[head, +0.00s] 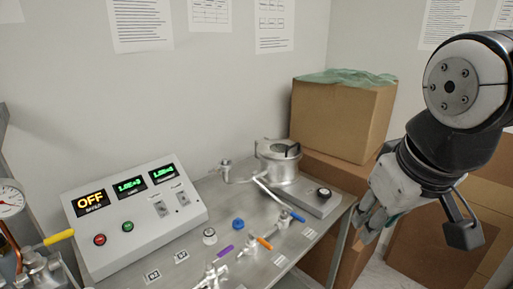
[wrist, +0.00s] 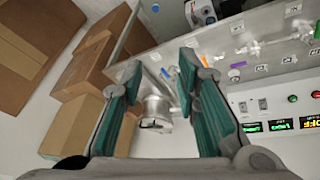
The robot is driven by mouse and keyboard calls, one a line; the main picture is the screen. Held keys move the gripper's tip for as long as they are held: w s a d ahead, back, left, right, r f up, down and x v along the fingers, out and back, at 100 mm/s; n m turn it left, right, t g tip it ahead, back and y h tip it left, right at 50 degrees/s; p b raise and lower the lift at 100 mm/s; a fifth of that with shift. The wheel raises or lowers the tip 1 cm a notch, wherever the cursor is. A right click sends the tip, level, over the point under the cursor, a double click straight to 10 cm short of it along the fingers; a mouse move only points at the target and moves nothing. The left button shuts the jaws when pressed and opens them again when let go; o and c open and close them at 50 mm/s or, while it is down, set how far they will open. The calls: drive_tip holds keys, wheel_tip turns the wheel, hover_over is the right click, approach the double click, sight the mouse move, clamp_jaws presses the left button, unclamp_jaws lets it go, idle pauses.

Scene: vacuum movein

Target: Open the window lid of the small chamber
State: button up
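The small chamber (head: 279,170) is a metal cylinder on the bench at the back right. Its round window lid (head: 279,149) lies on top and looks closed, with a dark glass part. In the wrist view the chamber (wrist: 155,108) shows between my fingers, some distance beyond them. My gripper (head: 368,222) hangs to the right of the chamber, past the bench's right edge, and touches nothing. In the wrist view my gripper (wrist: 160,65) has its two green-padded fingers spread wide and empty.
A grey control box (head: 135,215) with an OFF display stands left on the metal bench (head: 235,200). Several valves with coloured handles (head: 263,243) lie along the front. Cardboard boxes (head: 340,118) stand behind and right of the chamber. The space above the chamber is free.

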drive_tip(key=w+d+f+n+g+h+b, duration=0.1)
drive_tip(key=w+d+f+n+h, duration=0.15)
drive_tip(key=w, duration=0.55)
drive_tip(key=w+d+f+n+g+h+b, duration=0.1)
drive_tip(key=w+d+f+n+h, duration=0.15)
drive_tip(key=w, duration=0.55)
drive_tip(key=n+t+h+b, duration=0.5)
drive_tip(key=n+t+h, duration=0.35)
drive_tip(key=n, duration=0.85)
approach(289, 148)
drive_tip(key=x, duration=1.3)
drive_tip(key=shift+w+a+f, duration=0.1)
drive_tip(key=shift+w+f, duration=0.1)
drive_tip(key=shift+w, duration=0.05)
clamp_jaws()
